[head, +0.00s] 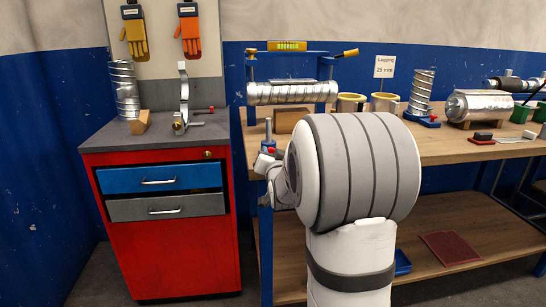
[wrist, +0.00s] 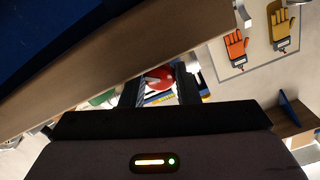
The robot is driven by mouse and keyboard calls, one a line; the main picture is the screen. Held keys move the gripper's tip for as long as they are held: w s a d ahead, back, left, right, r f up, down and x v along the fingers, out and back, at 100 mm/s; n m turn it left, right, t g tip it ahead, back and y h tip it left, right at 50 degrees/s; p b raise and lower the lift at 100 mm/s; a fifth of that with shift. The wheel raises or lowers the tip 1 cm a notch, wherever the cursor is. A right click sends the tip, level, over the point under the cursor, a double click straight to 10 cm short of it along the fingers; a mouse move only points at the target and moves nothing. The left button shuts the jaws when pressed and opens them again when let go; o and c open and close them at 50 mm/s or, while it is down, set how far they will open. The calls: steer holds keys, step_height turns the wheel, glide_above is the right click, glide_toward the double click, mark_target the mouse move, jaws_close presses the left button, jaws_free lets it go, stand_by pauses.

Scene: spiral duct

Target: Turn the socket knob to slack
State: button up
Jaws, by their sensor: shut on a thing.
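In the wrist view a round red knob (wrist: 158,76) shows between the two dark fingers of my gripper (wrist: 160,90), which is shut on it. I take it to be the socket knob; its lower part is hidden by the gripper. In the head view a small blue and red fitting with a grey upright (head: 268,136) stands at the left front edge of the bench, close to the end of my arm. My fingers do not show clearly there, and the knob's turn angle cannot be read.
The wooden workbench (head: 460,150) carries a spiral duct (head: 292,92) under a clamp frame, two cream rings, a short upright duct and a metal cylinder (head: 478,105). A red cabinet (head: 172,245) with blue and grey drawers stands left. Gloves (head: 188,35) hang above it.

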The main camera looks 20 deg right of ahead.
steer(key=n+b, duration=0.5)
steer(key=shift+f, duration=0.25)
steer(key=shift+r+n+b, duration=0.15)
steer(key=shift+n+b, duration=1.55)
steer(key=shift+n, duration=0.1)
steer(key=o, duration=0.7)
steer(key=shift+s+r, duration=0.1)
steer(key=p+v, duration=0.1)
steer(key=v, duration=0.6)
steer(key=shift+s, duration=0.35)
